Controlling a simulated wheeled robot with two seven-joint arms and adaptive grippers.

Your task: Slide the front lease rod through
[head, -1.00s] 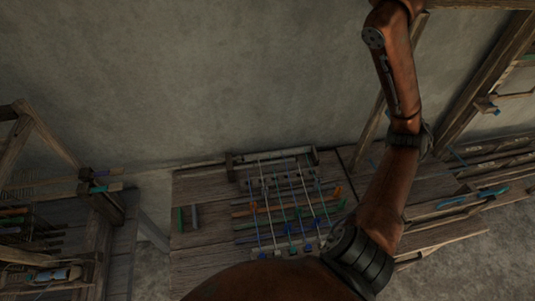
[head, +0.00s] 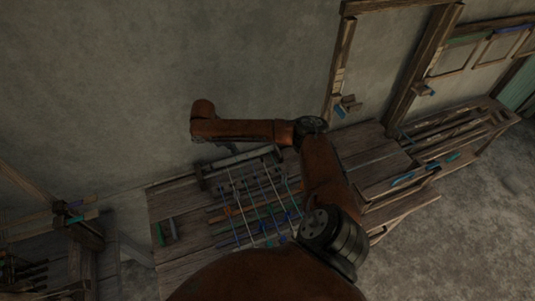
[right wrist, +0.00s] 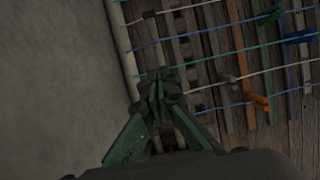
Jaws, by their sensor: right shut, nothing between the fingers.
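The small loom (head: 250,205) lies on the wooden table in the head view, with white, blue and green warp threads stretched across several wooden rods. I cannot tell which rod is the front lease rod. One rod with orange marks (head: 222,213) lies across the middle of the threads; an orange piece also shows in the right wrist view (right wrist: 258,102). My right gripper (right wrist: 158,77) is shut and empty in the right wrist view, over the loom's pale edge beam (right wrist: 124,50), at the ends of the threads. In the head view my right arm hides part of the loom. My left gripper is out of view.
The table top (head: 180,262) is bare near its left front, with a small green piece (head: 172,229) beside the loom. A wooden frame with threads stands at the far left. The wall is behind.

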